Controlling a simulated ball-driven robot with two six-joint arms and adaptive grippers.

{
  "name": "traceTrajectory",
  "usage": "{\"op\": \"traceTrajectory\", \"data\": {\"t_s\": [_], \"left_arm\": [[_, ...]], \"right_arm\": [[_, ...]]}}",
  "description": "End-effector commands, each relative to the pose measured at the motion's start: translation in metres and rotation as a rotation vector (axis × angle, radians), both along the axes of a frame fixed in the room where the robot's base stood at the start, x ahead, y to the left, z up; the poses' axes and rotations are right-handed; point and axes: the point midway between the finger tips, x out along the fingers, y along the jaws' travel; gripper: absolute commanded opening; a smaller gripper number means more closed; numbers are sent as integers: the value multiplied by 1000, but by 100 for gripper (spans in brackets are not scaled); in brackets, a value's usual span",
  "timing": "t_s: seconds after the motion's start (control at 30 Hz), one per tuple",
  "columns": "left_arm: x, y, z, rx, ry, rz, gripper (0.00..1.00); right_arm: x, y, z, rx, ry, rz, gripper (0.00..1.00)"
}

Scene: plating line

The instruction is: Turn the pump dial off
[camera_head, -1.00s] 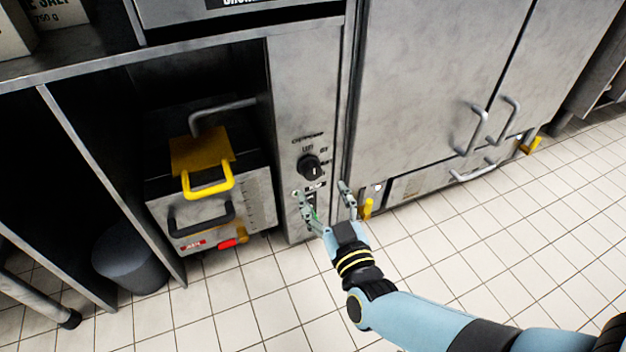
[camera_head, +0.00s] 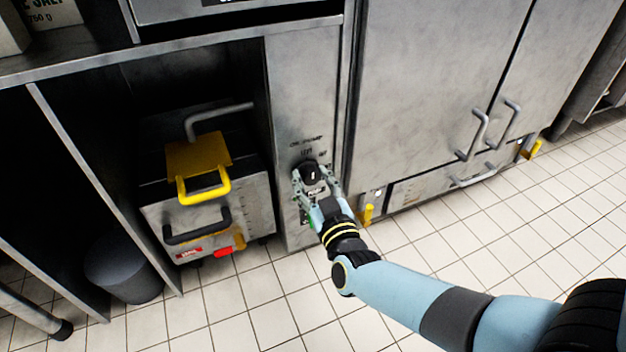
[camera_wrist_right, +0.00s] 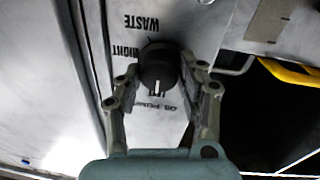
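The pump dial (camera_head: 310,172) is a round black knob with a white mark on a narrow grey steel panel. It also shows in the right wrist view (camera_wrist_right: 158,68), where its white mark points down toward a partly hidden label. Printed words, including WASTE and RIGHT, surround it, upside down there. My right gripper (camera_head: 315,182) is at the dial with one finger on each side. In the right wrist view the gripper (camera_wrist_right: 168,70) is open around the knob, with a gap visible at the right finger. My left gripper is not in view.
Left of the panel, a steel unit (camera_head: 218,213) with a yellow handle (camera_head: 204,187) and a black handle stands in an open bay. A grey bin (camera_head: 125,265) is farther left. Steel doors (camera_head: 430,90) with bar handles are right of the panel. The tiled floor is clear.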

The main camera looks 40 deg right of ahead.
Motion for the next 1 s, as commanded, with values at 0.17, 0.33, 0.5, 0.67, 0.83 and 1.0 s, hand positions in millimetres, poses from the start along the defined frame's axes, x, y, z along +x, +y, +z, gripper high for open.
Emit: {"op": "traceTrajectory", "data": {"t_s": [0.17, 0.33, 0.5, 0.67, 0.83, 1.0], "left_arm": [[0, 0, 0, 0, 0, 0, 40], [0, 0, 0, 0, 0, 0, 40], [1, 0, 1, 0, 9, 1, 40], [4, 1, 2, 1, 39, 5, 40], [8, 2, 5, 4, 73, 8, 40], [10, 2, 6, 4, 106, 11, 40]], "right_arm": [[0, 0, 0, 0, 1, 0, 10], [0, 0, 0, 5, 0, 0, 7], [0, 0, 0, 42, -9, 0, 7], [0, 0, 0, 125, -29, -1, 7], [0, 0, 1, 256, -59, 0, 7], [0, 0, 0, 408, -94, 0, 7]]}}
